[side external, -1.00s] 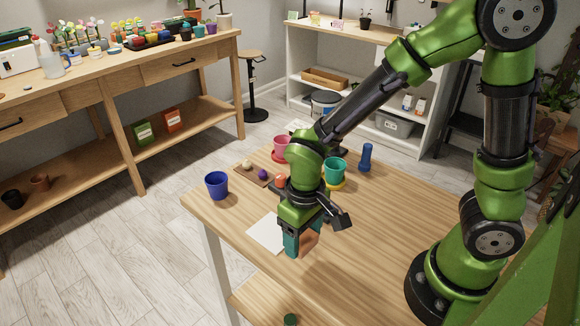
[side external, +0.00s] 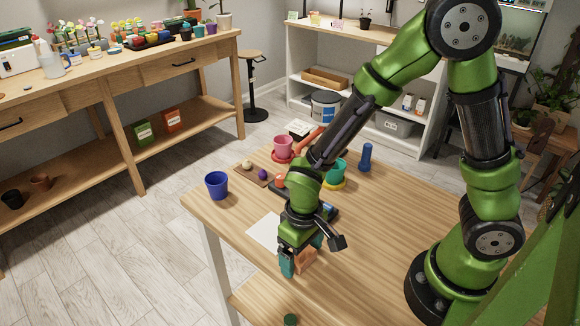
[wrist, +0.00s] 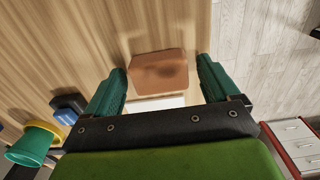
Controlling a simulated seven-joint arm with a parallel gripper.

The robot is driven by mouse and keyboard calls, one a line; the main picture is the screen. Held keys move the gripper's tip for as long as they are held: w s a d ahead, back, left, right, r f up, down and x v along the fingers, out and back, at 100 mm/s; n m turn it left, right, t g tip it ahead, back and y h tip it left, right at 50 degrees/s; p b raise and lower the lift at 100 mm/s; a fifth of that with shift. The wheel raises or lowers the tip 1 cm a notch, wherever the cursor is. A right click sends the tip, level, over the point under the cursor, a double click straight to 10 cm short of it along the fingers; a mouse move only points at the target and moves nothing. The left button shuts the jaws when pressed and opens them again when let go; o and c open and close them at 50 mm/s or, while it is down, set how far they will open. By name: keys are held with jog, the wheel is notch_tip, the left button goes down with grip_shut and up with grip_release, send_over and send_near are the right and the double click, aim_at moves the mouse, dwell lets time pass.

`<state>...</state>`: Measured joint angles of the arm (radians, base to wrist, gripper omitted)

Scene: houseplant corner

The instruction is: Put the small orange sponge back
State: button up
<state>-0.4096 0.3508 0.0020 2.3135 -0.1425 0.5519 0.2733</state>
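The small orange sponge (side external: 305,262) is a brownish-orange block low at the table's near edge, between the fingers of my gripper (side external: 302,254). In the wrist view the sponge (wrist: 159,72) lies between the two teal fingertips of my gripper (wrist: 163,70). The fingers are wide apart. A gap with bare wood shows between the sponge and the right finger; the sponge's left side is very close to the left finger, and I cannot tell if they touch. My gripper is open around the sponge. The finger in front hides part of the sponge in the side view.
A white card (side external: 264,232) lies just beside my gripper. A blue pot (side external: 216,185), a pink pot (side external: 283,147), a teal pot (side external: 337,169) and a blue bottle (side external: 366,157) stand farther back. The table's right part is clear.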

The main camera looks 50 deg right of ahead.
aim_at(302, 254)
notch_tip(302, 254, up, 12)
jog(key=s+d+r+m+t+y, duration=0.2)
jog(key=s+d+r+m+t, duration=0.2)
jog(key=d+r+t, duration=0.3)
notch_tip(302, 254, up, 5)
jog(key=shift+d, duration=0.9)
